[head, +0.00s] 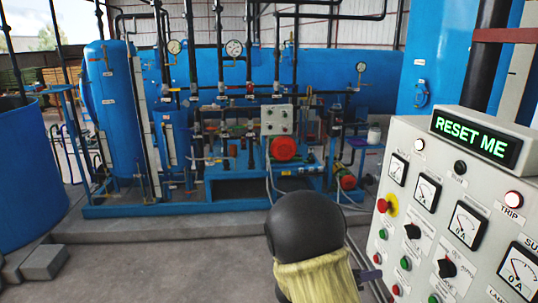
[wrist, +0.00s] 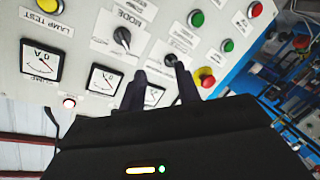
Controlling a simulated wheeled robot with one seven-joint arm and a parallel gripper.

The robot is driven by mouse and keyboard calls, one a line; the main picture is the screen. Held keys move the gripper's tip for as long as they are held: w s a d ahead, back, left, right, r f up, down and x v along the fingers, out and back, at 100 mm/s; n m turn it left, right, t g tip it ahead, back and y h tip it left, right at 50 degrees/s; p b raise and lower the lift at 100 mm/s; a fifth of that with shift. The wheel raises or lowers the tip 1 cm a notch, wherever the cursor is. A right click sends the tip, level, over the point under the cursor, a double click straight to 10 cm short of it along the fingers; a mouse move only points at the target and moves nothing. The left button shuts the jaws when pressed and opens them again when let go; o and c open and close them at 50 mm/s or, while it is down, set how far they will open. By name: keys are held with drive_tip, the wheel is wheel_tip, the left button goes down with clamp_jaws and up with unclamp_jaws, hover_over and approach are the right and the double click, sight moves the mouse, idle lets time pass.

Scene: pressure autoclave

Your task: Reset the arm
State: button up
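The control panel (head: 450,200) stands at the right in the head view. A display (head: 476,138) on top reads "RESET ME" in green. My gripper (wrist: 160,73) is in front of the panel in the wrist view, its two dark fingers apart with nothing seen held between them. The panel (wrist: 85,35) appears upside down there. A black knob (wrist: 171,60) lies by the right fingertip; contact cannot be told. A selector knob marked MODE (wrist: 122,38) is left of the fingers. A red stop button with yellow collar (wrist: 207,77) is to their right; it also shows in the head view (head: 383,206).
Gauges (head: 467,225), selector knobs (head: 446,268) and green and red buttons cover the panel. Blue tanks (head: 112,110) and pipework stand behind on a blue skid.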

drive_tip(key=w+a+f+n+t+y+b, duration=0.2)
drive_tip(key=a+f+n+t+y, duration=0.15)
drive_tip(key=a+y, duration=0.7)
drive_tip(key=s+f+n+g+y, duration=0.1)
drive_tip(key=s+g+y, duration=0.1)
drive_tip(key=s, duration=0.6)
drive_tip(key=s+f+n+g+y+b, duration=0.1)
drive_tip(key=s+f+g+y, duration=0.1)
drive_tip(key=s, duration=0.7)
drive_tip(key=shift+a+g+y, duration=0.4)
drive_tip(key=shift+g+y, duration=0.15)
drive_tip(key=shift+g, duration=0.1)
drive_tip(key=shift+f+n, duration=0.1)
drive_tip(key=shift+n, duration=0.15)
